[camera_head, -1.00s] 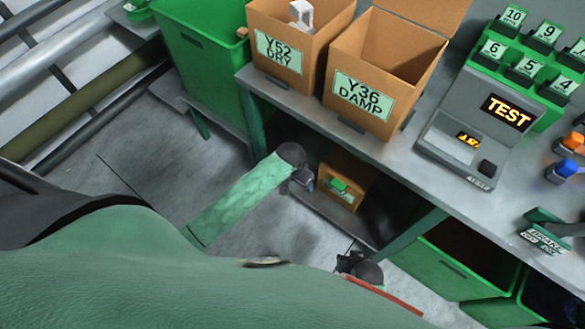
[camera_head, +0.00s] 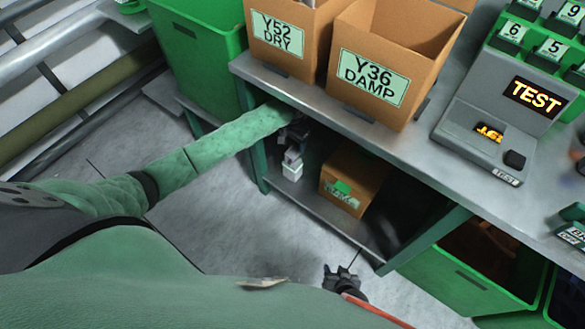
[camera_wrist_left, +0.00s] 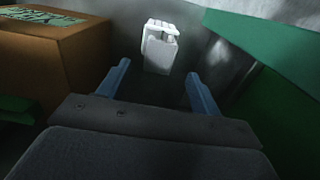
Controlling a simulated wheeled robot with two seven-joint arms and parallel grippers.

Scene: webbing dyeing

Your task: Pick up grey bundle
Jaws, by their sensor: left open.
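A pale grey bundle (camera_wrist_left: 160,47) stands under the bench in the left wrist view, just beyond my fingertips and between their lines. My left gripper (camera_wrist_left: 157,75) is open, with one blue-grey finger on each side and nothing between them. In the head view, my left gripper (camera_head: 293,152) reaches under the bench top, and a pale block (camera_head: 292,171), seemingly the same bundle, shows at its tip. Whether the fingers touch it cannot be told. My right gripper (camera_head: 341,276) is low near the bench front; its jaw state is unclear.
A cardboard box (camera_head: 353,178) stands on the lower shelf (camera_head: 325,222), right of my left gripper; it is at left in the wrist view. The bench top (camera_head: 415,150) is above, carrying Y52 DRY and Y36 DAMP boxes and a TEST device. Green bins stand either side.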

